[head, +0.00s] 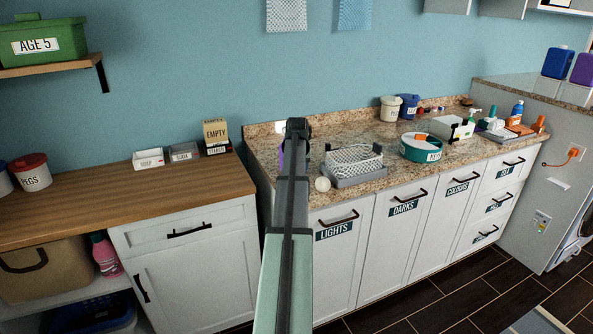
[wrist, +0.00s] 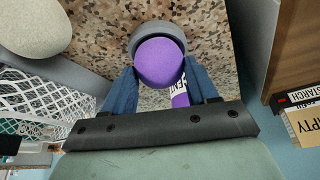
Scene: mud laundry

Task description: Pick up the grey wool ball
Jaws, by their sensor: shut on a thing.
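A pale grey ball (head: 322,184), which looks like the wool ball, rests on the granite counter near its front edge, beside the wire basket. In the wrist view the ball (wrist: 35,25) is at the top left, outside my fingers and apart from them. My gripper (head: 297,130) is over the left end of the counter. In the wrist view its blue fingers (wrist: 156,88) are shut on a purple labelled container (wrist: 160,62) with a rounded purple part and a grey ring. In the head view my arm mostly hides this container.
The wire basket (head: 352,160) stands on a grey tray right of my gripper. A teal round tin (head: 424,148) is further right. Left on the wooden top are a starch box (head: 215,133) and small white and grey boxes. Bare granite lies behind the basket.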

